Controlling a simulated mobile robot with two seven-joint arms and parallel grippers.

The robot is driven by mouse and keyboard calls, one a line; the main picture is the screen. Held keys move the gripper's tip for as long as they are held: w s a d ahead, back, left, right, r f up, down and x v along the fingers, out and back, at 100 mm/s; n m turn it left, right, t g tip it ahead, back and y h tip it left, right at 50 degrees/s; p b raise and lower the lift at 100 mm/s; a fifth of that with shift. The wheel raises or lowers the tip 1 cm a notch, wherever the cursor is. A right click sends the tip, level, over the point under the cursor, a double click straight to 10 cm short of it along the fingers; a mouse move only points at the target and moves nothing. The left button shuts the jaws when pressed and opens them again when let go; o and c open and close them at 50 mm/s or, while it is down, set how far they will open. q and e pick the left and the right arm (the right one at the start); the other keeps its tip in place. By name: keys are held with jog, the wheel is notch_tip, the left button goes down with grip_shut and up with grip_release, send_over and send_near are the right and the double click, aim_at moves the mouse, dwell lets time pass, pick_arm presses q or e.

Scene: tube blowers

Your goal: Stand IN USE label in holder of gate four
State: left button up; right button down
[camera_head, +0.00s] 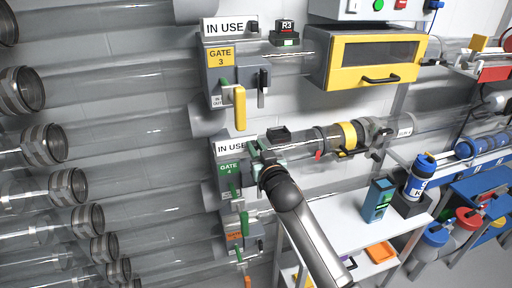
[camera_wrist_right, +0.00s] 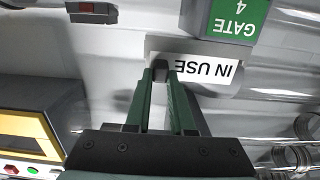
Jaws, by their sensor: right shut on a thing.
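The white IN USE label (camera_head: 230,148) is at the top edge of the green GATE 4 sign (camera_head: 229,169) in the head view. In the right wrist view the label (camera_wrist_right: 208,69) appears upside down, close to the GATE 4 block (camera_wrist_right: 233,20). My right gripper (camera_wrist_right: 160,70) is shut on one end of the label. In the head view this gripper (camera_head: 257,158) is at the label's right side, partly covering the gate. The holder is hardly visible behind the label, and I cannot tell whether the label is seated in it. My left gripper is not in view.
Above, GATE 3 (camera_head: 220,56) has its own IN USE label (camera_head: 224,27) and a yellow handle (camera_head: 239,107). Clear tubes run along the wall. A yellow-fronted box (camera_head: 372,62) is at upper right. A white shelf (camera_head: 335,226) with a teal box (camera_head: 378,199) is below right.

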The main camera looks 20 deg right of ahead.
jog(key=shift+f, duration=0.5)
jog(key=c, duration=0.7)
grip_release()
jog(key=shift+r, duration=0.1)
jog(key=s, duration=1.2)
jog(key=shift+s+d+r, duration=0.25)
jog(key=shift+s+d, duration=0.05)
